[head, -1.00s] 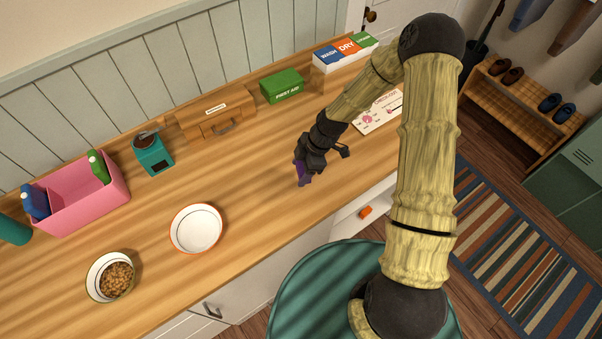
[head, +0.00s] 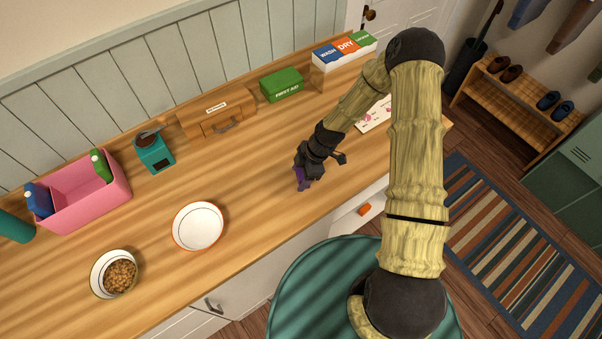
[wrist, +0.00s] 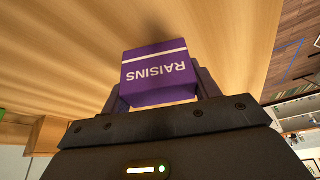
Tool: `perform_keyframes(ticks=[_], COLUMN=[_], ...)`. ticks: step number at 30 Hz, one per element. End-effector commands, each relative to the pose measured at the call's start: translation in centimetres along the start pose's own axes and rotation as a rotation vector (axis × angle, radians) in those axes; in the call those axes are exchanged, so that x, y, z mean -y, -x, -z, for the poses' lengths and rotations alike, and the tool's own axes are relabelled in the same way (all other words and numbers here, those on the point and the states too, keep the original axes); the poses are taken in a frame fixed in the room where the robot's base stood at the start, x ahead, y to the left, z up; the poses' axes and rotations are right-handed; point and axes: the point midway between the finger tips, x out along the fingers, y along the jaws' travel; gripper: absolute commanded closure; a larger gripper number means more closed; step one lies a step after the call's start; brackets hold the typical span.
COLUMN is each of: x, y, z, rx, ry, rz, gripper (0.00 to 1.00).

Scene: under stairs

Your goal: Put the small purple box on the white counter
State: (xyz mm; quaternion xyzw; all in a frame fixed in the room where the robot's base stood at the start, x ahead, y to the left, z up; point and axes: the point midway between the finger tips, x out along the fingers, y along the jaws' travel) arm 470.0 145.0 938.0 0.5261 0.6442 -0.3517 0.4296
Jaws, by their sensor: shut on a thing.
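The small purple box (wrist: 158,74), printed "RAISINS", fills the space between the fingers of my gripper (wrist: 157,88) in the wrist view. My gripper is shut on it. In the head view my gripper (head: 303,176) is over the front part of the wood-topped counter (head: 255,190), with the purple box (head: 302,181) showing at its tip. I cannot tell whether the box touches the counter top. The counter has white fronts (head: 245,268) below a striped wooden top.
A white bowl (head: 198,226) and a bowl of kibble (head: 120,276) stand left of my gripper. A pink caddy (head: 90,203), teal grinder (head: 154,157), wooden case (head: 218,117) and green first aid box (head: 281,86) line the back. The wood around my gripper is clear.

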Motion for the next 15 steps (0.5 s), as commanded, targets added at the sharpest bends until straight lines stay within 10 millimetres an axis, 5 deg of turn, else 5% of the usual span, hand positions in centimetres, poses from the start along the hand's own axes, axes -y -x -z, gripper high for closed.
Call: perform_keyframes(ticks=[1, 2, 5, 15], x=[0.01, 0.01, 0.01, 0.01], y=[-0.27, -0.24, -0.15, -0.01], z=[-0.11, -0.10, -0.05, 0.08], rx=[0.000, 0.000, 0.000, 0.000], ry=[0.000, 0.000, 0.000, 0.002], rz=[0.000, 0.000, 0.000, 0.001], gripper=[0.80, 0.37, 0.17, 0.17])
